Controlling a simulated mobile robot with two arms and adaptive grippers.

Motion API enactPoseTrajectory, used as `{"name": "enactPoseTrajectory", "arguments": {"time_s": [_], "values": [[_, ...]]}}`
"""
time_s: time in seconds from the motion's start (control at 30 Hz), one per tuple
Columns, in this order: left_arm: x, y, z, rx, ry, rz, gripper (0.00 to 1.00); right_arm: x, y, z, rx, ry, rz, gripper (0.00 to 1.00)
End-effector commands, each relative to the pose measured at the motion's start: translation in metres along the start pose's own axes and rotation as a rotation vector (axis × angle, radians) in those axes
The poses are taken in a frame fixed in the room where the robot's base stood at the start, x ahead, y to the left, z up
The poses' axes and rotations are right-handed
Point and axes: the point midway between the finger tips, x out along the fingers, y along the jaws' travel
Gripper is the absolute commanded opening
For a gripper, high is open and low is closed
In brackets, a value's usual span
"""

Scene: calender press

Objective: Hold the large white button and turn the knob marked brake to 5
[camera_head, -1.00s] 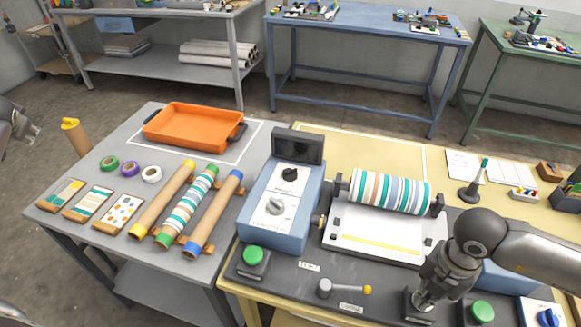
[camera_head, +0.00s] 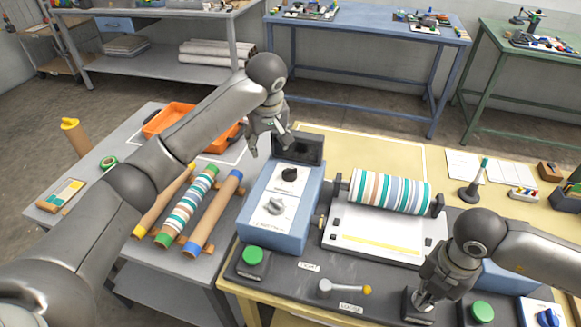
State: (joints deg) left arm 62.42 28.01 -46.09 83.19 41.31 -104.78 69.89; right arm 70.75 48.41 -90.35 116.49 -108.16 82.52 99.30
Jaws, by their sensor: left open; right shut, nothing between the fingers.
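My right gripper (camera_head: 421,302) is shut and points down onto a dark button box (camera_head: 410,308) at the front of the press. A small whitish patch shows at its fingertips; the fingers hide most of any button there. My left gripper (camera_head: 270,152) is open and empty, pointing down by the screen of the blue control box (camera_head: 258,228). The box's white face carries a black knob (camera_head: 290,175) and, below it, a pale grey knob (camera_head: 275,207). A blue knob (camera_head: 547,318) sits on a white plate at the bottom right. The knob markings are too small to read.
Green buttons (camera_head: 253,254) (camera_head: 482,311) sit left and right of the button box. A lever with a yellow tip (camera_head: 343,288) lies between. The striped roller (camera_head: 392,191) is behind. My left arm passes over the grey table (camera_head: 225,270) and its rolls.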

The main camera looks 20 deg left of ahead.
Motion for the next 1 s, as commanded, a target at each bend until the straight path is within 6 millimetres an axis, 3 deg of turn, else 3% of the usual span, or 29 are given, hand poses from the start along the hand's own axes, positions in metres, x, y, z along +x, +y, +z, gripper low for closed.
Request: {"name": "enactPoseTrajectory", "arguments": {"time_s": [0.03, 0.13, 0.3, 0.4, 0.57, 1.0], "values": [[-0.014, 0.017, 0.014, 0.002, 0.009, -0.010, 0.57, 0.005, -0.003, -0.004, -0.002, 0.010, -0.009, 0.00], [-0.032, 0.036, 0.037, -0.012, 0.024, -0.038, 0.57, 0.005, -0.003, -0.004, -0.002, 0.010, -0.009, 0.00], [-0.050, 0.050, 0.059, -0.029, 0.050, -0.072, 0.57, 0.005, -0.003, -0.003, -0.001, 0.010, -0.010, 0.00], [-0.051, 0.051, 0.064, -0.035, 0.057, -0.082, 0.57, 0.005, -0.003, -0.003, -0.001, 0.010, -0.010, 0.00], [-0.032, 0.050, 0.064, -0.038, 0.057, -0.085, 0.57, 0.005, -0.003, -0.003, -0.001, 0.010, -0.010, 0.00], [0.049, 0.043, 0.059, -0.038, 0.056, -0.084, 0.57, 0.005, -0.003, -0.003, -0.001, 0.010, -0.010, 0.00]]}}
